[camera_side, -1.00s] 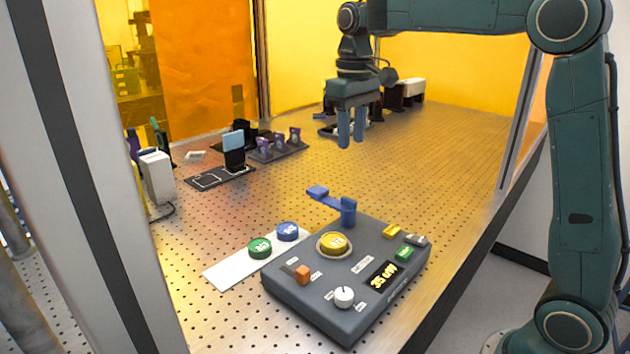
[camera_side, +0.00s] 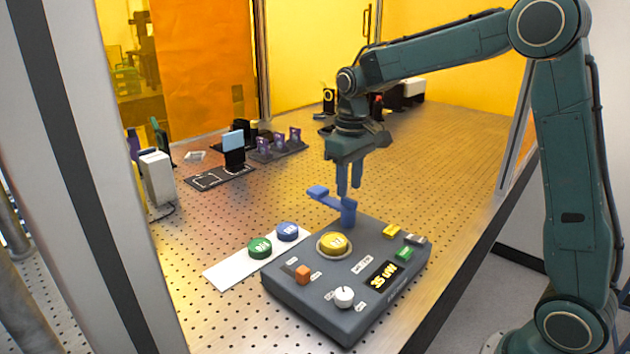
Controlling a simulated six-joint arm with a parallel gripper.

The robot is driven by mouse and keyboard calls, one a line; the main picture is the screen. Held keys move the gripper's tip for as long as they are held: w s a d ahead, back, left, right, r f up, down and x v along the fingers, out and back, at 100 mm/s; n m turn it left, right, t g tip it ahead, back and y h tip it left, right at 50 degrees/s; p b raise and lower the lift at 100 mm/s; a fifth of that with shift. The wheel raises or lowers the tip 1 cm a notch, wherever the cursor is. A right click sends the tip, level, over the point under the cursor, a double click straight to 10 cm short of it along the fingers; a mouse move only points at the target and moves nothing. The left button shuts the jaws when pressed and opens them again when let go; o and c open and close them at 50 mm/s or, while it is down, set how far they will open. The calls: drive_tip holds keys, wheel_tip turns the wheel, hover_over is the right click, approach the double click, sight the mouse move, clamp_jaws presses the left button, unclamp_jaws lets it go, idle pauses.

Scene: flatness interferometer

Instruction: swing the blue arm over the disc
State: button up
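The blue arm (camera_side: 328,200) stands on a post at the back edge of the dark grey instrument box (camera_side: 345,312). Its free end points to the back left, away from the disc. The yellow disc (camera_side: 333,243) sits on top of the box, in front of the post. My gripper (camera_side: 349,190) points down just above and behind the blue arm. Its two fingers show a narrow gap with nothing seen between them. I cannot tell whether the fingers touch the blue arm.
A white strip with a green disc (camera_side: 260,247) and a blue disc (camera_side: 287,231) lies left of the box. The box also carries an orange switch (camera_side: 303,275), a white knob (camera_side: 344,297) and a display (camera_side: 383,275). Racks stand at the back left. The perforated table right of centre is clear.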

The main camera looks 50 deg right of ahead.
sight(348, 199)
drive_tip(key=shift+f, duration=1.6)
clamp_jaws()
